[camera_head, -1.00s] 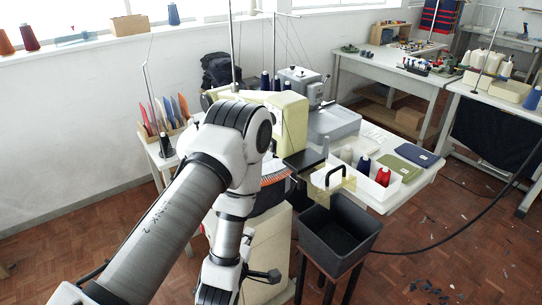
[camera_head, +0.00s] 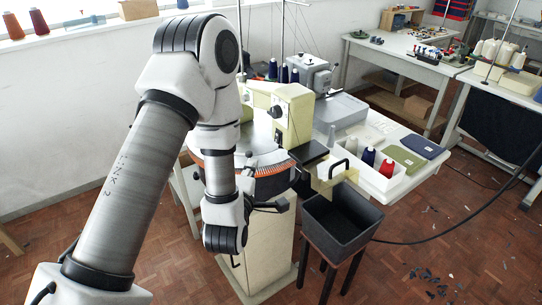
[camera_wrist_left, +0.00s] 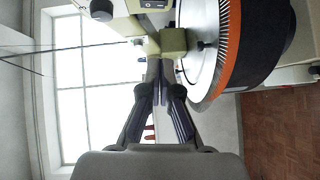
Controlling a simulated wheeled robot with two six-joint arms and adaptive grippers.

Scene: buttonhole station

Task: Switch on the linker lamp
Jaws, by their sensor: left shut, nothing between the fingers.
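The linker is a cream machine (camera_head: 292,112) with a round dial table edged in orange (camera_head: 270,168). In the left wrist view the orange rim (camera_wrist_left: 229,45) is at right. At the top edge of that view is a pale housing with a small black switch-like patch (camera_wrist_left: 153,4); cream machine parts (camera_wrist_left: 172,41) are just below it. I cannot clearly identify the lamp. My left gripper (camera_wrist_left: 161,68) is shut and empty, its fingertips pointing towards these cream parts; I cannot tell whether they touch. In the head view my own arm hides much of the dial's left side. My right gripper is out of view.
A black bin (camera_head: 342,222) stands on a dark stand at the front right. A white tray (camera_head: 368,172) with yarn cones and folded cloths (camera_head: 400,157) lie on the table. A black cable (camera_head: 440,238) runs at right.

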